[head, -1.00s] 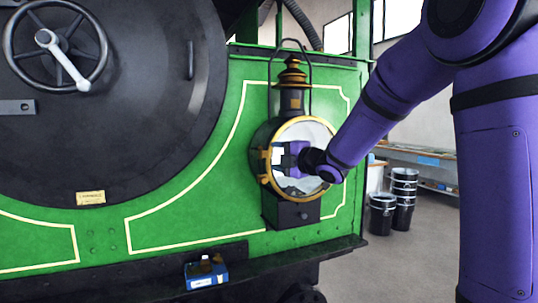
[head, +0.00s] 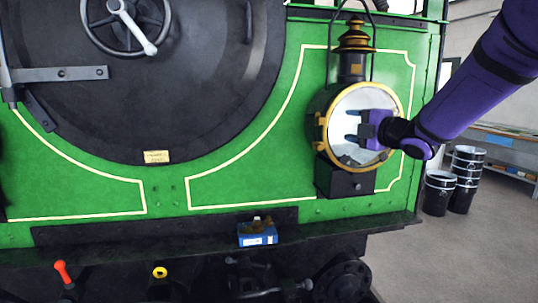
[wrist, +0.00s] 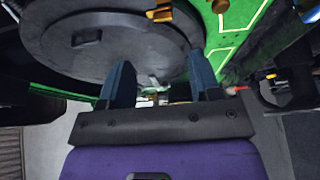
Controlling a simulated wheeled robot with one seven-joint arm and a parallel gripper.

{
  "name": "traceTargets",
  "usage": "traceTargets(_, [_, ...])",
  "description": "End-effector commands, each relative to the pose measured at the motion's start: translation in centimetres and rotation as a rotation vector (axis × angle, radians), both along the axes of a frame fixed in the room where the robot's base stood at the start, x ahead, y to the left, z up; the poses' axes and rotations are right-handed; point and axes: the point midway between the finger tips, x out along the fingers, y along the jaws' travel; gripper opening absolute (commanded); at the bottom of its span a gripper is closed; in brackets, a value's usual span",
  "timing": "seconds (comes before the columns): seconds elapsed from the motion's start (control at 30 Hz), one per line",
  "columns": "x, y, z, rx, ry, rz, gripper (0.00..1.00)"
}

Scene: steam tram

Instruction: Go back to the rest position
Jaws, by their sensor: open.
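My gripper (head: 354,126) is in front of the glass of the brass-rimmed headlamp (head: 357,45) in the head view. Its two fingers are apart with nothing between them. My purple arm reaches in from the right edge of the head view. I cannot tell how far the fingertips are from the lamp glass.
A blue box (head: 258,238) with small items sits on the ledge (head: 200,240) below the green front. The handwheel (head: 126,22) is at upper left. Black buckets (head: 437,193) stand on the floor at right, near a bench (head: 505,148). Floor is clear at lower right.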

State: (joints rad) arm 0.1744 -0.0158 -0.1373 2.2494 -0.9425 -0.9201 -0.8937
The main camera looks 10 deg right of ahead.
Motion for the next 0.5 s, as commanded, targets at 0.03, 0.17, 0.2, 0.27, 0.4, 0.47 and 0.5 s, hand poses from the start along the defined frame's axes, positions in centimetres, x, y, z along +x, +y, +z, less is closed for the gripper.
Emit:
traceTargets(0.03, [-0.1,0.0,0.1,0.007,0.005,-0.009,0.57])
traceTargets(0.17, [-1.0,-0.3,0.8,0.067,0.057,-0.092,0.57])
traceTargets(0.2, [-1.5,-0.5,1.0,0.1,0.085,-0.135,0.57])
traceTargets(0.27, [-2.6,-0.8,1.3,0.163,0.136,-0.207,0.57])
traceTargets(0.4, [-5.8,-1.5,1.2,0.345,0.271,-0.389,0.57])
traceTargets(0.47, [-7.5,-1.6,1.0,0.427,0.33,-0.461,0.57])
traceTargets(0.5, [-8.7,-1.6,0.7,0.484,0.371,-0.51,0.57])
